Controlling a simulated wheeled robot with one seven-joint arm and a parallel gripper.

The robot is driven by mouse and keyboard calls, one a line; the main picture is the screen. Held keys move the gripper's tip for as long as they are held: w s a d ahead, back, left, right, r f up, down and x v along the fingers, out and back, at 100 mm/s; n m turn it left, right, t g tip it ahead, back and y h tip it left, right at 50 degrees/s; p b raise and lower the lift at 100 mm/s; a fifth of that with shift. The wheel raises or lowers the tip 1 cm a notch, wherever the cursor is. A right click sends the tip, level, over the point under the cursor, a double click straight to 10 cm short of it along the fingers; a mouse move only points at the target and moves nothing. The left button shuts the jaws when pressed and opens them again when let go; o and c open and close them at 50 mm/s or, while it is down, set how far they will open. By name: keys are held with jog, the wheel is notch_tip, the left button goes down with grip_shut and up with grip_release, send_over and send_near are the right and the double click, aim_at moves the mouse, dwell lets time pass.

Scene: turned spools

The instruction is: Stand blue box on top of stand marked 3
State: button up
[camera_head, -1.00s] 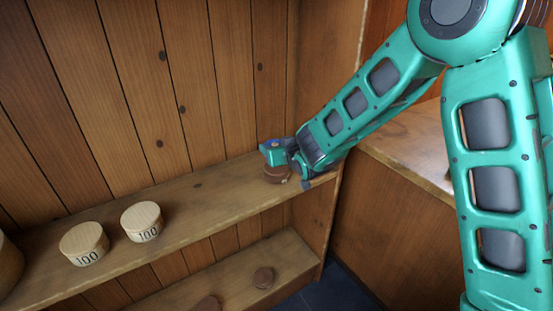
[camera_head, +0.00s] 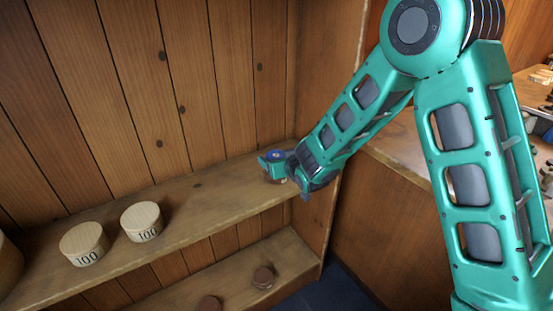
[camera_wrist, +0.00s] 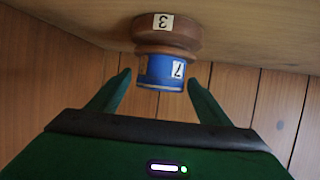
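The stand marked 3 (camera_wrist: 185,32) is a dark brown turned spool on the shelf; the wrist view shows it upside down. The blue box (camera_wrist: 160,72), labelled 7, is upright on top of it and looks seated on its upper flange. In the head view the blue box (camera_head: 276,155) shows its blue top, with the stand mostly hidden below. My gripper (camera_wrist: 160,78) is open, one finger on each side of the blue box, with small gaps showing. In the head view my gripper (camera_head: 272,164) is at the shelf's right end.
Two pale round boxes marked 100 (camera_head: 84,243) (camera_head: 142,221) stand on the shelf (camera_head: 205,208) to the left. Brown round things (camera_head: 263,278) sit on the lower shelf. The plank back wall and the right side panel (camera_head: 325,120) are close to my gripper.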

jog(key=shift+r, duration=0.1)
jog(key=v, duration=1.2)
jog(key=s+d+r+m+g+h, duration=0.1)
jog(key=s+d+m+g+h, duration=0.2)
jog(key=d, duration=1.1)
jog(key=s+d+r+m+g+h, duration=0.1)
jog(key=s+d+m+g+h, duration=0.2)
jog(key=d, duration=1.1)
jog(key=s+d+m+g+h, duration=0.1)
jog(key=s+d, duration=0.4)
jog(key=s, duration=0.2)
jog(key=s+d+m+g, duration=0.2)
jog(key=s+d, duration=0.3)
jog(key=s, duration=0.3)
jog(key=s+r+m+g+y, duration=0.1)
jog(key=s, duration=0.6)
jog(key=s+r+m+g+y, duration=0.1)
jog(key=s+g, duration=0.1)
jog(key=s, duration=0.6)
jog(key=shift+s+r+g, duration=0.25)
jog(key=shift+r+g, duration=0.05)
